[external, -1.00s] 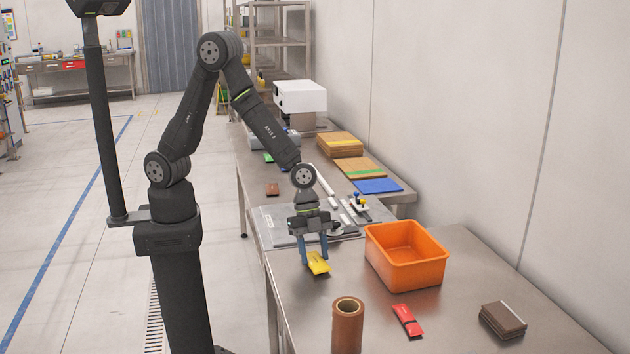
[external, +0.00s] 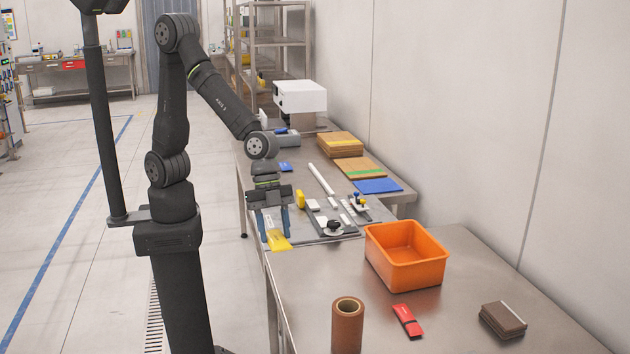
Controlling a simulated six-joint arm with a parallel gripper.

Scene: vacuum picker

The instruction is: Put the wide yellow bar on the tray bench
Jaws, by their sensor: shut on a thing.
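My gripper (external: 275,234) points down with its two blue fingers shut on the wide yellow bar (external: 279,243). The bar hangs from the fingertips near the left edge of the steel bench, in front of a grey plate (external: 328,239) with fixtures on it. Whether the bar touches anything below it is hard to tell. No surface is clearly recognisable as the tray bench.
An orange bin (external: 405,257) stands right of the plate. A brown tube (external: 347,327), a red packet (external: 408,320) and a brown stack (external: 503,320) are nearer. A small yellow piece (external: 300,199) stands by the plate. Cardboard stacks (external: 340,144) and a blue sheet (external: 378,186) lie behind.

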